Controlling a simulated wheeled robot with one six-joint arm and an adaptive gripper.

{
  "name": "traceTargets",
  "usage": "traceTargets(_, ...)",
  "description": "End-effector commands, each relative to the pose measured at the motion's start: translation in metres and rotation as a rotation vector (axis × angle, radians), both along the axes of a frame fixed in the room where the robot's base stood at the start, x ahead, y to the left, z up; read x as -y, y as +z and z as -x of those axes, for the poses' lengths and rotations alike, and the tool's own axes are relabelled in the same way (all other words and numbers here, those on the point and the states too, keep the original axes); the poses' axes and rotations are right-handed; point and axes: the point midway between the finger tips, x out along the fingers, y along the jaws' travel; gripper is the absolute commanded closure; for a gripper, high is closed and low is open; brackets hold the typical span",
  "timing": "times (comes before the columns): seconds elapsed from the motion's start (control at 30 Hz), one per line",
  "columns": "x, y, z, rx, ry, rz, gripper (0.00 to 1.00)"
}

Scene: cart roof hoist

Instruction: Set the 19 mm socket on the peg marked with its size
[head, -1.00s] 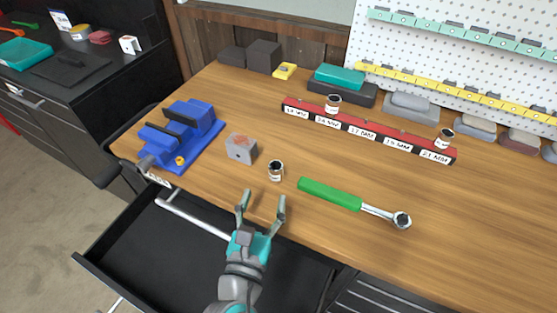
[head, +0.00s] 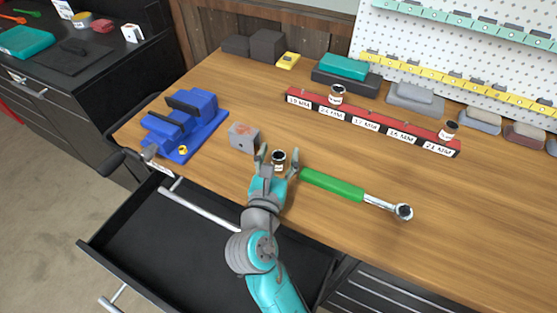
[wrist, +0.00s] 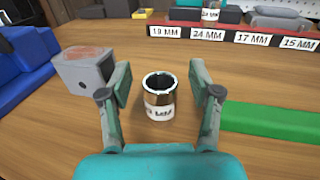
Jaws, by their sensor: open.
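A chrome socket (head: 279,158) with a white size label stands upright on the wooden bench. In the wrist view the socket (wrist: 159,97) shows its open top, and its label number is not clearly readable. My gripper (head: 278,164) is open, with one finger on each side of the socket and visible gaps between. The red peg rail (head: 380,119) lies further back, with white size labels along its front. The label at its left end reads 19 MM (wrist: 165,32), and no socket stands behind it. Other sockets stand on the rail at 24 MM (head: 337,94) and 21 MM (head: 448,130).
A grey metal block (head: 243,137) sits close to the left finger. A green-handled ratchet (head: 335,185) lies just to the right. A blue vise (head: 185,125) is further left. An open drawer (head: 200,245) sticks out below the front edge. Wood between socket and rail is clear.

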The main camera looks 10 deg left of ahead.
Motion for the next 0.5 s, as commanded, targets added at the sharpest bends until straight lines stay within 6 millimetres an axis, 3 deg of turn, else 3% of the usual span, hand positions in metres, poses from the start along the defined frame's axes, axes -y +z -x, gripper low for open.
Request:
traceTargets(0.17,-0.0001,0.0000,-0.0001,0.000,0.000,0.000,0.37)
traceTargets(0.4,-0.0001,0.0001,0.0001,0.000,0.000,0.000,0.94)
traceTargets(0.43,0.0000,0.0001,0.0001,0.000,0.000,0.000,1.00)
traceTargets(0.5,0.0000,0.0003,0.0001,0.000,0.000,-0.001,1.00)
